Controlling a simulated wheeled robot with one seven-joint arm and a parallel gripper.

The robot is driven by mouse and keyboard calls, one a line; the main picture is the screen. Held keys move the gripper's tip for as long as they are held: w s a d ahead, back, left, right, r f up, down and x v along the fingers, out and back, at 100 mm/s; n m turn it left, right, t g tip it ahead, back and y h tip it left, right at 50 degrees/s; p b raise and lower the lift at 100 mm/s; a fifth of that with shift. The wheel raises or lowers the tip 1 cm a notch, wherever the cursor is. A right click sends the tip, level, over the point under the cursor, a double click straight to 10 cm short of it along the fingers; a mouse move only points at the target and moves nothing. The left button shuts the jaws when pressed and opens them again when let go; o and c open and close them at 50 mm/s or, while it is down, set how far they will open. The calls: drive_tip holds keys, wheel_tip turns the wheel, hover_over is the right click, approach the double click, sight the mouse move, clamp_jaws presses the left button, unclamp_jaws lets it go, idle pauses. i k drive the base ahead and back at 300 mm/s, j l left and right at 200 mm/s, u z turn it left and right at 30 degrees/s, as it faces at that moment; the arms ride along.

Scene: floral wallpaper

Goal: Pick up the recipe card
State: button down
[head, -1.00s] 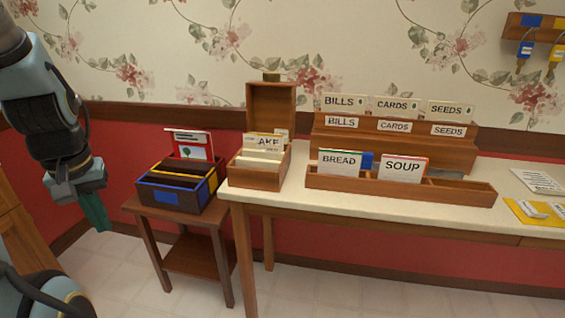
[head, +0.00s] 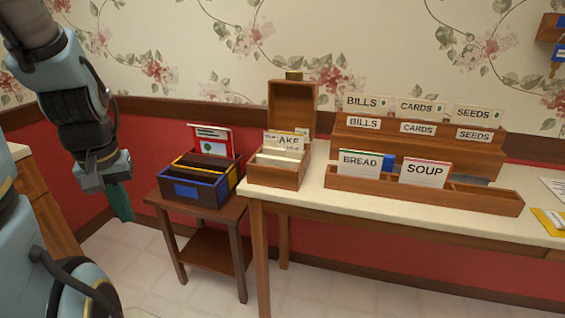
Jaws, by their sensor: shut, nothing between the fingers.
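Several cards could be the recipe card. A card reading "BREAD" (head: 360,164) and a card reading "SOUP" (head: 425,172) stand upright in the low wooden rack (head: 480,199) at the front of the table. Cards with one marked "AKE" (head: 287,141), its first letters hidden, stand in the open wooden box (head: 275,179) at the table's left end. A red-edged card with a green tree (head: 209,140) stands in the dark divided box (head: 195,191) on the side table. My gripper (head: 121,206), with teal fingers, is shut and empty, hanging left of the side table, apart from all cards.
The small side table (head: 190,227) stands left of the long cream-topped table (head: 310,202). A stepped wooden holder (head: 420,140) with "BILLS", "CARDS" and "SEEDS" labels stands behind the rack. A yellow envelope (head: 551,222) lies at right. The floor in front is clear.

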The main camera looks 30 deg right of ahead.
sight(433, 174)
drive_tip(key=l+z, duration=0.15)
drive_tip(key=l, duration=0.25)
drive_tip(key=i+l+z, duration=0.15)
drive_tip(key=l, duration=0.3)
drive_tip(key=i+l+z, duration=0.15)
drive_tip(key=l, duration=0.25)
drive_tip(key=l+z, duration=0.15)
drive_tip(key=l, duration=0.25)
drive_tip(key=i, duration=0.05)
